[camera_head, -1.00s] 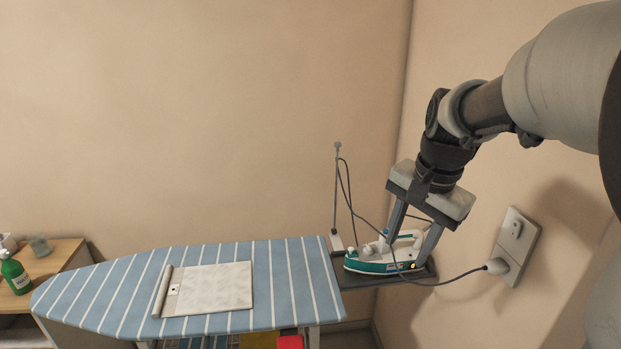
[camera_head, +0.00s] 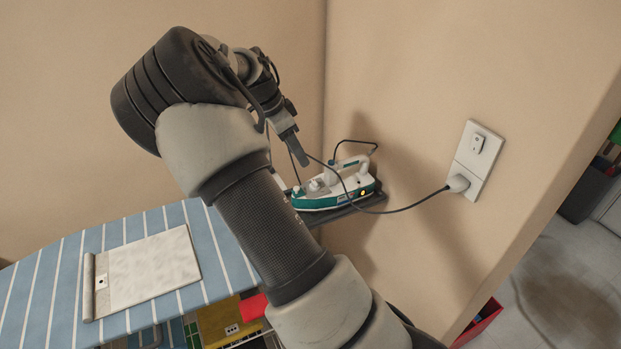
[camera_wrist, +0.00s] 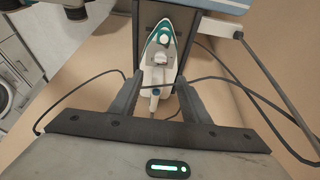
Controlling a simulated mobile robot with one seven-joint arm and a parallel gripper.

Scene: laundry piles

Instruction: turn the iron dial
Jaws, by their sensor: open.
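The white and teal iron (camera_head: 335,193) sits on a dark rest at the end of the ironing board, with a small orange light on its heel. In the wrist view the iron (camera_wrist: 160,65) lies ahead of and between the fingers, its tip pointing away. Its dial (camera_wrist: 161,58) seems to be the round part on its top, small and partly unclear. My gripper (camera_wrist: 158,102) is open, with nothing held between its fingers. In the head view my gripper (camera_head: 301,155) is just above and left of the iron, partly hidden by my arm.
The iron's cord (camera_head: 400,208) runs to a wall socket (camera_head: 470,160) and also crosses near my fingers. The wall stands close behind the iron.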

